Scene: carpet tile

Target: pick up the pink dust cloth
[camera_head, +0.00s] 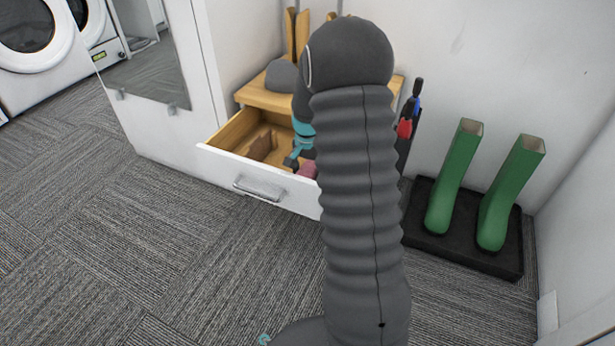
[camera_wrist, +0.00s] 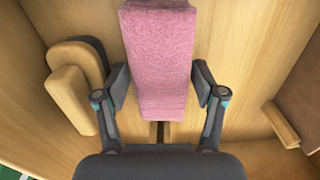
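The pink dust cloth (camera_wrist: 160,60) lies in the open drawer (camera_head: 222,143). In the wrist view it is a long folded strip running from the top edge to the middle. In the head view only a small pink part of the cloth (camera_head: 309,170) shows beside my arm. My gripper (camera_wrist: 161,82) is down inside the drawer with its fingers spread wide, one on each side of the cloth. The fingers look open; I cannot tell whether the pads touch the cloth. My arm hides much of the drawer in the head view.
A wooden, dark-backed object (camera_wrist: 80,85) lies left of the cloth in the wrist view. A brown object (camera_head: 262,146) is also in the drawer. Green boots (camera_head: 508,190) stand on a black tray (camera_head: 470,252) at right. Carpet at left is clear; washing machines (camera_head: 35,45) stand behind.

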